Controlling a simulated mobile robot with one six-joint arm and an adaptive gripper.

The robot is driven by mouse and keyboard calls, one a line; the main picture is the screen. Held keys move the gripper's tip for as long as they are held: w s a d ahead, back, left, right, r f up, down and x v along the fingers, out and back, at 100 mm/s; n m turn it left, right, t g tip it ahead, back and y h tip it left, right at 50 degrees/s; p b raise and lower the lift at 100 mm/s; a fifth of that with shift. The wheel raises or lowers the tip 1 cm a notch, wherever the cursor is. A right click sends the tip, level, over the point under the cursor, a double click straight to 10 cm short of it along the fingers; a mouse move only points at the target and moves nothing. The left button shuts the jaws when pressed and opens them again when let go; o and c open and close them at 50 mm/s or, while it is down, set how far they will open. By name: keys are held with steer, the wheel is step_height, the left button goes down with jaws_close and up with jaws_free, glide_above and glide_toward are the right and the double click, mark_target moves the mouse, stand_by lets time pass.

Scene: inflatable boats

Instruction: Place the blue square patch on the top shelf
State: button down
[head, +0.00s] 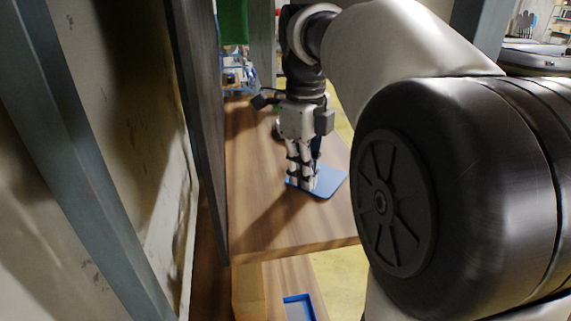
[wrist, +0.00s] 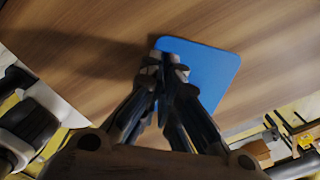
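The blue square patch (head: 325,183) lies flat, or very nearly flat, at the wooden top shelf (head: 275,228). Whether all of its underside touches the shelf cannot be told. My gripper (head: 302,184) points down at the patch's left part in the head view. In the wrist view the patch (wrist: 212,72) spreads to the right of my gripper (wrist: 166,66). The fingertips are close together at the patch's left edge and look shut on it. The fingers hide part of that edge.
A dark upright panel (head: 200,120) borders the shelf on the left. Below is a lower wooden surface with a blue-edged item (head: 299,307). Blue and white items (head: 238,72) stand beyond the far end. The near part of the top shelf is clear.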

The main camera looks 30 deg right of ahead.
steer(key=shift+f, duration=0.1)
steer(key=shift+f, duration=0.1)
steer(key=c, duration=1.8)
jaws_free()
steer(key=shift+w+r, duration=0.1)
steer(key=shift+r, duration=0.45)
step_height(320, 180, up, 11)
steer(key=shift+r, duration=0.15)
steer(key=shift+a, duration=0.1)
